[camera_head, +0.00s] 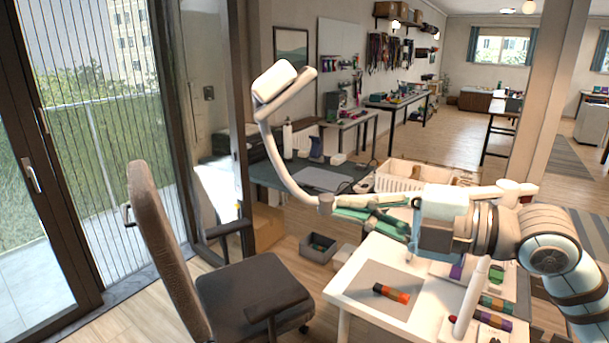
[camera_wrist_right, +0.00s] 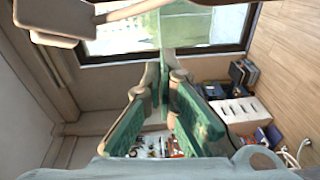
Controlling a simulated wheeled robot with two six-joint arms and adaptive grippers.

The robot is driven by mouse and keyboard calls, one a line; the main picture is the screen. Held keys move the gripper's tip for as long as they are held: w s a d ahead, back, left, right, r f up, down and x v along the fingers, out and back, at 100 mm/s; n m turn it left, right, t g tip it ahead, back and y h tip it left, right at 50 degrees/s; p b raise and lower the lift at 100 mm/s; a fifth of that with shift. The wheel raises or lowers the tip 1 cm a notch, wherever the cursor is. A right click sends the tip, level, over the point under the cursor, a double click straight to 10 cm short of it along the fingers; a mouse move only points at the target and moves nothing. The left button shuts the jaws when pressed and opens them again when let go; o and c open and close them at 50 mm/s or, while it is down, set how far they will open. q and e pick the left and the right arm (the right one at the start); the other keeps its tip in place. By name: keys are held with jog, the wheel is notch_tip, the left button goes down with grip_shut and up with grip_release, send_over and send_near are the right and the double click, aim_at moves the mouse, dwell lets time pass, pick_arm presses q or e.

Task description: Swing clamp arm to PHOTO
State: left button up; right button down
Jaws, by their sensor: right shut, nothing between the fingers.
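A white curved arm (camera_head: 280,170), which looks like the clamp arm, rises from a grey round knob (camera_head: 325,205) to a white block-shaped head (camera_head: 274,81) at upper left. In the wrist view a pale bar and pad (camera_wrist_right: 55,18) at the upper left look like its head end. My right gripper (camera_head: 338,207) comes in from the right, its green fingers closed and empty. Its tips lie right by the knob in the head view; whether they touch it I cannot tell. The fingers meet in the wrist view (camera_wrist_right: 166,80). No PHOTO mark is readable. My left gripper is out of view.
Below stands a white table (camera_head: 350,305) with a grey mat, an orange-and-dark cord bundle (camera_head: 391,293) and several coloured bundles. A white upright post (camera_head: 471,298) stands among them. A cream crate (camera_head: 400,175) is behind my gripper. An office chair (camera_head: 250,290) stands left.

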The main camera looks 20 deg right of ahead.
aim_at(301, 190)
jog(key=w+a+f+p, duration=0.1)
jog(key=w+a+p, duration=0.2)
jog(key=w, duration=0.6)
jog(key=shift+a, duration=0.95)
jog(key=shift+w+a, duration=0.1)
